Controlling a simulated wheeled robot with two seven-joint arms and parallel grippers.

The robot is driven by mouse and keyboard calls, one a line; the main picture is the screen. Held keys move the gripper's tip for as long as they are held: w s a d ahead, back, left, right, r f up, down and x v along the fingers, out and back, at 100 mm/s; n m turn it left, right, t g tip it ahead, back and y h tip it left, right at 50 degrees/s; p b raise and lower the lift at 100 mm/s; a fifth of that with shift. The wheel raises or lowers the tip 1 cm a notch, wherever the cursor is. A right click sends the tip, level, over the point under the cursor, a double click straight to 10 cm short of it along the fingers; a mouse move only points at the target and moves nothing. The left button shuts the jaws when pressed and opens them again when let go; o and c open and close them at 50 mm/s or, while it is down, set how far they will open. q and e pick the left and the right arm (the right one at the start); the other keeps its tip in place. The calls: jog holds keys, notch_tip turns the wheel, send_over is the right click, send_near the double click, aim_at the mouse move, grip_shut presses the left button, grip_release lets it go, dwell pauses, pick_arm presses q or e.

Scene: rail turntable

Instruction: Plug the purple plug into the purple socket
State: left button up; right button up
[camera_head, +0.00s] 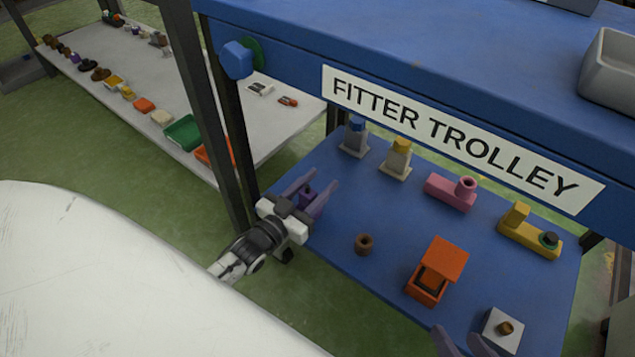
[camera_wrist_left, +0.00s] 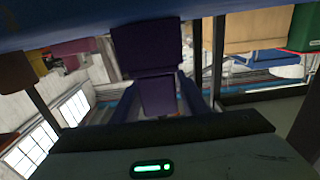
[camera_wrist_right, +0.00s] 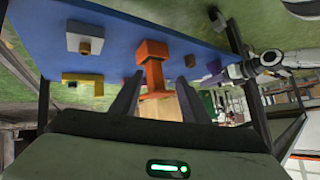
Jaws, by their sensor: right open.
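My left gripper (camera_head: 320,180) is low over the left end of the blue shelf, with its fingers either side of a purple piece (camera_head: 307,199). In the left wrist view, a narrow purple block (camera_wrist_left: 158,97), which looks like the plug, fills the gap between the fingers. A wider purple block (camera_wrist_left: 146,45), which looks like the socket, is just beyond it against the blue shelf. I cannot tell whether the two are joined. My right gripper (camera_wrist_right: 160,76) is open and empty, facing the orange box (camera_wrist_right: 152,60); its fingertips show at the head view's bottom edge.
The trolley's upper deck (camera_head: 450,50) overhangs the back. A dark post (camera_head: 226,130) stands close left.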

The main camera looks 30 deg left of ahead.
aim_at(304, 199)
pick_arm(q)
jog(key=shift+o, duration=0.7)
jog(key=shift+f, duration=0.3)
pick_arm(e)
jog(key=f, duration=0.3)
jog(key=shift+s+a+f+g, duration=0.1)
jog(key=shift+s+f+g, duration=0.05)
jog(key=shift+s+g, duration=0.15)
pick_arm(q)
jog(key=shift+f, duration=0.15)
jog(key=s+p, duration=0.1)
jog(key=s, duration=0.2)
jog(key=s+p, duration=0.1)
jog(key=s, duration=0.3)
jog(key=s+p, duration=0.2)
jog(key=s, duration=0.1)
jog(key=shift+s+a+r, duration=0.15)
jog(key=shift+a+r, duration=0.25)
pick_arm(e)
jog(key=shift+d+r, duration=0.25)
jog(key=shift+r, duration=0.3)
jog(key=shift+d+r, duration=0.2)
jog(key=shift+r, duration=0.35)
